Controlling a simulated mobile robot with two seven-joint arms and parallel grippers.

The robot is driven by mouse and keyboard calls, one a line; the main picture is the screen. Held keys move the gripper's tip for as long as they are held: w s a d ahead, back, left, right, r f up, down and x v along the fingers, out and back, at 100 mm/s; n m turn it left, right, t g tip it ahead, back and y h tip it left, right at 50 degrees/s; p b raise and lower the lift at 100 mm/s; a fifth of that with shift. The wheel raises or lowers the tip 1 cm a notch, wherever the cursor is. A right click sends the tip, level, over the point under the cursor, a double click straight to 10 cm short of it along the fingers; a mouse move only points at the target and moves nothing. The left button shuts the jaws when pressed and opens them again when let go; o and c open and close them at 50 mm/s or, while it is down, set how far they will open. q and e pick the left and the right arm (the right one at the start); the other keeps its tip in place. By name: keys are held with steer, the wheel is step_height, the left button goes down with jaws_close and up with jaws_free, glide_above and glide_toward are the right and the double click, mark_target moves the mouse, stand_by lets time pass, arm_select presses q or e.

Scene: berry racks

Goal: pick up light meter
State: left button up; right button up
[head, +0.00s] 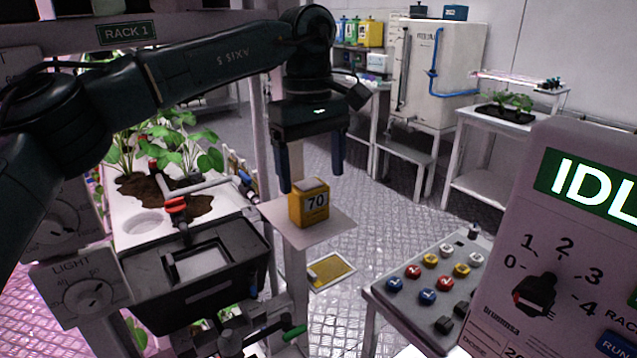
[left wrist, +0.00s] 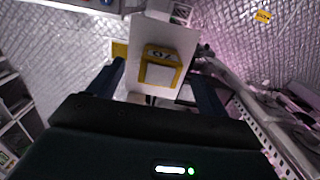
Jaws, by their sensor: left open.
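The light meter is a small yellow box (head: 309,208) reading 70, standing upright on a small pale square stand (head: 338,228) in the middle of the head view. In the left wrist view the meter (left wrist: 160,66) lies between the two fingers, on the white plate (left wrist: 178,42). My left gripper (head: 311,181) points down with its fingers apart, just above the meter in the head view. It holds nothing. Whether the fingertips reach past the meter's top is hard to tell. My right gripper is not in view.
A planter rack (head: 125,225) with leafy plants and a dark box (head: 196,270) stands at left. A button console (head: 432,282) and a control panel (head: 575,240) reading IDL stand at right. A yellow-framed plate (head: 330,271) lies below the stand. Open floor lies behind.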

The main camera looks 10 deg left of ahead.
mark_target(309, 183)
arm_select(q)
steer(key=shift+w+a+r, duration=0.4)
steer(key=shift+a+r, duration=0.05)
steer(key=shift+r, duration=0.25)
steer(key=shift+s+a+r, duration=0.1)
steer(key=shift+s, duration=0.05)
step_height(309, 183, down, 2)
steer(key=shift+s+f, duration=0.15)
steer(key=shift+f, duration=0.1)
step_height(309, 183, down, 4)
steer(key=shift+r+p, duration=0.2)
steer(key=shift+p, duration=0.6)
steer(key=shift+f, duration=0.55)
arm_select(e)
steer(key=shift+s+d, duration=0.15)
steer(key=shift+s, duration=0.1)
arm_select(q)
steer(key=shift+d, duration=0.2)
steer(key=c, duration=0.6)
steer(key=shift+r, duration=0.1)
steer(key=c, duration=0.6)
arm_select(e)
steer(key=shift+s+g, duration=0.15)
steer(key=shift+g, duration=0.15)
